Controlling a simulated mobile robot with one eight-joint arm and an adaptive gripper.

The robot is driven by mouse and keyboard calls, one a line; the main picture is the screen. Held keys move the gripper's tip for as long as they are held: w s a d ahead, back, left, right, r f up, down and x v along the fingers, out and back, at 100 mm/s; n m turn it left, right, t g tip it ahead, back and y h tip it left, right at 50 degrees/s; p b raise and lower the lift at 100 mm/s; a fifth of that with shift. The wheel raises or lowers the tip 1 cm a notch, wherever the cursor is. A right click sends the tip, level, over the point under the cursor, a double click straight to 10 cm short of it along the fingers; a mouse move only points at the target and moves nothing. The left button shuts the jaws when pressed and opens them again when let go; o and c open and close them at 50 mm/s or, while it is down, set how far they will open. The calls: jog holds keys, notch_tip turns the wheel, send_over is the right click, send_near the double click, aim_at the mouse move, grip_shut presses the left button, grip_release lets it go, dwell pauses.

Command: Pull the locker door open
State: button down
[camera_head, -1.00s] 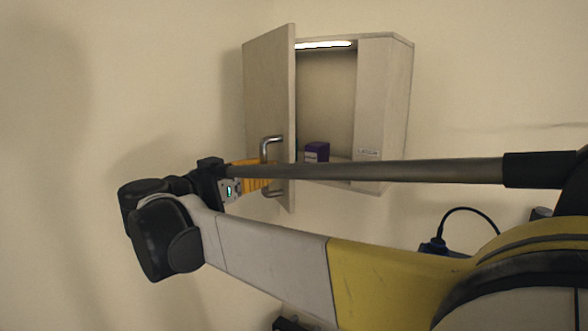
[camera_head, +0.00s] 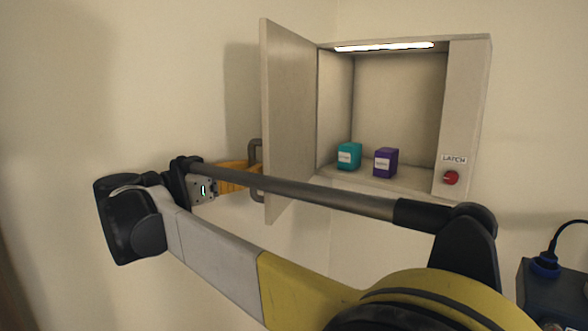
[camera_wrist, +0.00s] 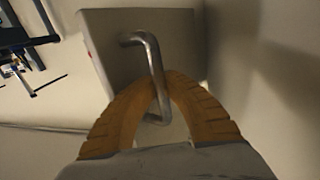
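The locker door (camera_head: 290,110) is a pale panel hinged on the left side of the wall locker (camera_head: 465,110). It stands wide open, swung out toward the left. Its metal bar handle (camera_head: 255,150) is on the door's outer face, partly hidden by the door edge and my arm. In the wrist view the bent handle (camera_wrist: 153,60) runs between the orange fingers of my gripper (camera_wrist: 163,88). The fingertips close in on both sides of the bar. In the head view my gripper (camera_head: 252,178) is at the handle, left of the door.
Inside the locker are a teal box (camera_head: 349,156) and a purple box (camera_head: 386,162) under a lit strip (camera_head: 384,47). A red latch knob (camera_head: 451,178) is on the right panel. A dark box with a blue plug (camera_head: 545,264) is at lower right. A wall is close at left.

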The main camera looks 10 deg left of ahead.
jog(key=shift+a+f, duration=0.1)
jog(key=shift+a, duration=0.1)
jog(key=c, duration=1.5)
grip_release()
jog(key=shift+s+a, duration=0.1)
jog(key=shift+s, duration=0.1)
jog(key=shift+o, duration=0.4)
jog(key=shift+s+a, duration=0.25)
jog(key=shift+s, duration=0.05)
jog(key=shift+w+d, duration=0.25)
jog(key=shift+w, duration=0.05)
jog(key=v, duration=0.8)
